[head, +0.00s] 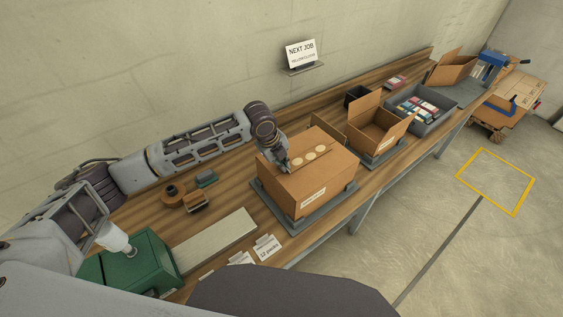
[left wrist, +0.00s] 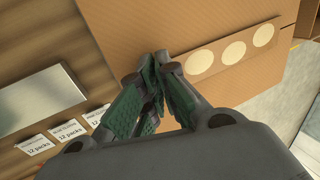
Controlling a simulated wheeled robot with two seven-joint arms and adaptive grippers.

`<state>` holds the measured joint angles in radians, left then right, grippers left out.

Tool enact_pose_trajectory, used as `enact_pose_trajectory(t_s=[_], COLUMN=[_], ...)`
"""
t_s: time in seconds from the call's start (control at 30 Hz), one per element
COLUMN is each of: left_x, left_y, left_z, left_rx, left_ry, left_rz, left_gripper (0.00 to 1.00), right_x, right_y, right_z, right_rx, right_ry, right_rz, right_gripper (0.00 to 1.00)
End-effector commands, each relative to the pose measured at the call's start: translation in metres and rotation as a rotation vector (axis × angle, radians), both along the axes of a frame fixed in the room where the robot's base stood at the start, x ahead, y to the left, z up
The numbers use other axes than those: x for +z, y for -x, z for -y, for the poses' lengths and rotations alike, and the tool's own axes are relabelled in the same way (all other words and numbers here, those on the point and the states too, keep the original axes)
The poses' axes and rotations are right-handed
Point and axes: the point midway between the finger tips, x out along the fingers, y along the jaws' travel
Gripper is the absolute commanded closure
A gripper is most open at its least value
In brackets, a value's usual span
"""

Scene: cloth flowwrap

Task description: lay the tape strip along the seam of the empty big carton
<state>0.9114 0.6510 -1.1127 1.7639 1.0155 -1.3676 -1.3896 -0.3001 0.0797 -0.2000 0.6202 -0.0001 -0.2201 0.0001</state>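The big carton (head: 325,187) stands on a grey platform (head: 279,218) on the bench, its top closed in the head view; its inside is hidden. The tape strip (head: 309,157) is a tan band with three cream discs over the carton top. It also shows in the left wrist view (left wrist: 218,55), reaching right from my fingertips. Whether it touches the cardboard along its length I cannot tell. My left gripper (head: 284,167) is at the near-left end of the strip, low over the carton top. Its green-padded fingers (left wrist: 158,62) are closed together on that end. My right gripper is not in view.
An open smaller carton (head: 372,137) and a grey tote (head: 437,120) of small packs stand farther right. A tape dispenser (head: 196,203), pale plate (head: 216,241), label cards (head: 267,249) and green box (head: 152,257) lie left. A loaded cart (head: 517,92) stands beyond the bench.

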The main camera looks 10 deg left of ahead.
Motion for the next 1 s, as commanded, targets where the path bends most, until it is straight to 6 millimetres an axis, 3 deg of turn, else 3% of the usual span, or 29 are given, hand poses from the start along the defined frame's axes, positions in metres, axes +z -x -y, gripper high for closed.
enact_pose_trajectory(t_s=[0.27,0.3,0.47,0.7,0.87,1.0], left_x=[0.0001,0.0001,0.0002,0.0002,-0.0001,-0.0006], left_y=[0.0,0.0,0.0,0.0,0.0001,0.0003], left_z=[0.0,0.0,0.0,-0.0001,-0.0002,-0.0003], left_rx=[0.0,0.0,0.0,0.0,0.0,0.0], left_ry=[0.0,0.0,0.0,0.0,-0.001,-0.001], left_rz=[0.0,0.0,0.0,0.0,-0.001,-0.001], left_gripper=[1.0,0.92,0.71,0.7,0.49,0.48], right_x=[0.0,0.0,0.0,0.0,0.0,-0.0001], right_y=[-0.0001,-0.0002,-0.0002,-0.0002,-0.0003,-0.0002], right_z=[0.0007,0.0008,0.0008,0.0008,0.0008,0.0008], right_rx=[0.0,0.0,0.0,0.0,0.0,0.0], right_ry=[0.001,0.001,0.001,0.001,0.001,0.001], right_rz=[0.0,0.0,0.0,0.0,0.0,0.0], right_gripper=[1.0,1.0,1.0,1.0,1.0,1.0])
